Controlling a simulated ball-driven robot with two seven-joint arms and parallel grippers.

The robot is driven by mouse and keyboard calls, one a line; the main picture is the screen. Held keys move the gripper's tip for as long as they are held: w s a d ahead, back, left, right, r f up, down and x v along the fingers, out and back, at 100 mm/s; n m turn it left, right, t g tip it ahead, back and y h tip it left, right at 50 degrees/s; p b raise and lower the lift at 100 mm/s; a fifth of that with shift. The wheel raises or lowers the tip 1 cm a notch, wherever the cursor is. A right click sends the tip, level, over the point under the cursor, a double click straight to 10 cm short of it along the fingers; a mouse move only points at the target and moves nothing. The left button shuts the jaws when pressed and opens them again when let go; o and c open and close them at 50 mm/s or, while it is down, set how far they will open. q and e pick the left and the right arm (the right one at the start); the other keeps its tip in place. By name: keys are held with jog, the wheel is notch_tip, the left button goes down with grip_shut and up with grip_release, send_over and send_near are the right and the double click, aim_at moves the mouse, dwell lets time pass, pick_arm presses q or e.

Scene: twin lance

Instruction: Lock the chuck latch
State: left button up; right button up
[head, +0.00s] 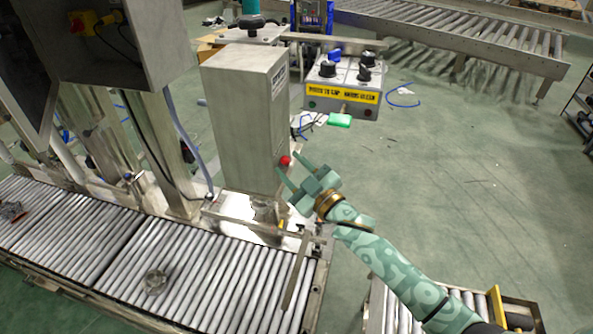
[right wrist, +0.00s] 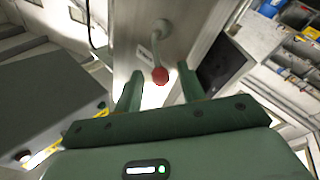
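The chuck latch appears to be a short lever with a red ball knob (head: 285,160) on the side of an upright metal housing (head: 240,120). In the right wrist view, the red knob (right wrist: 160,74) hangs at the end of a pale curved stem. My right gripper (head: 296,168) is open in front of the housing, its fingers pointing at the knob. In the right wrist view, the knob appears between the two fingertips (right wrist: 158,80); I cannot tell its exact depth from them. Nothing is held. My left gripper is not in view.
A roller conveyor (head: 215,275) runs below the housing, with a small metal part (head: 154,280) on it. A control box (head: 345,85) with black knobs and a yellow label stands behind. Another roller conveyor (head: 470,35) is at the back. Open green floor (head: 470,150) lies right.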

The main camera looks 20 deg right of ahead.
jog(key=p+v, duration=0.2)
jog(key=v, duration=1.4)
jog(key=shift+s, duration=0.15)
jog(key=shift+f, duration=0.1)
